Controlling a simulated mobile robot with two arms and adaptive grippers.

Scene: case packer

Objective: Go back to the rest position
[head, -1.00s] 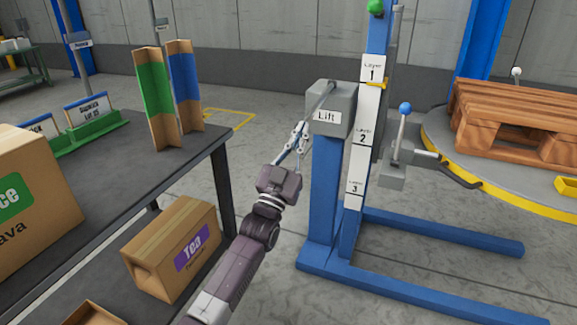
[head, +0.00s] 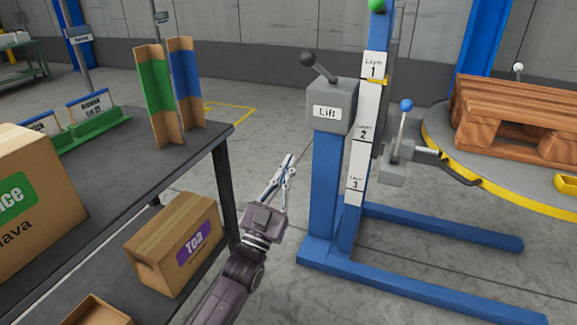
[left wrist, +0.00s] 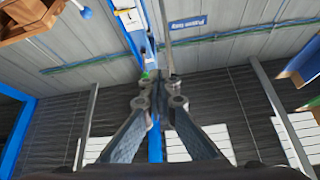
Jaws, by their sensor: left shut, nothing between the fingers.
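My left gripper (head: 287,162) is shut and empty in the head view. It hangs in free air between the dark table and the blue lift column, apart from both. In the left wrist view its two fingers (left wrist: 159,97) show closed together. The lift box (head: 331,108), grey with a "Lift" label, stands to the right of and above the gripper. Its lever with a dark knob (head: 307,57) leans up to the left, and nothing touches it. My right gripper is not in view.
The dark table (head: 185,155) holds green and blue cardboard dividers (head: 168,95) and a large box (head: 38,195). A Tea box (head: 178,245) sits on its lower shelf. Blue lift legs (head: 420,290) lie on the floor. A wooden pallet (head: 520,115) rests on the round turntable (head: 440,165).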

